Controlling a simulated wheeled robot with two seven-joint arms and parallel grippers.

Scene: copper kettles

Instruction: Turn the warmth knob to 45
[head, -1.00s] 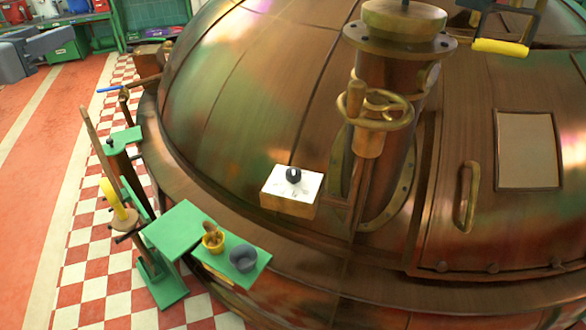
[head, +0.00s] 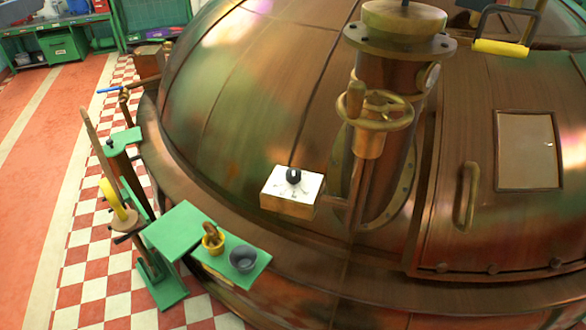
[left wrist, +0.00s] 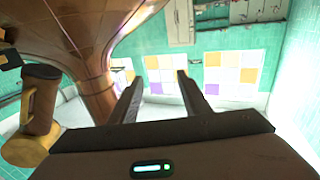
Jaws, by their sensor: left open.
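The black warmth knob (head: 293,175) sits on the white, marked top of a small box (head: 287,208). The box is fixed by a short arm to the front of the copper kettle. The marks around the knob are too small to read. My left gripper (left wrist: 158,80) shows only in the left wrist view. Its two fingers stand apart with nothing between them. The knob is not seen in that view, and the left gripper is out of the head view. My right gripper is in neither view.
A brass handwheel (head: 375,112) and a thick pipe stand right of the box. A green shelf (head: 187,228) with a yellow pot (head: 213,243) and a grey pot (head: 243,258) stands lower left. A brown cylinder (left wrist: 40,95) is near the left gripper. Open floor (head: 40,130) lies left.

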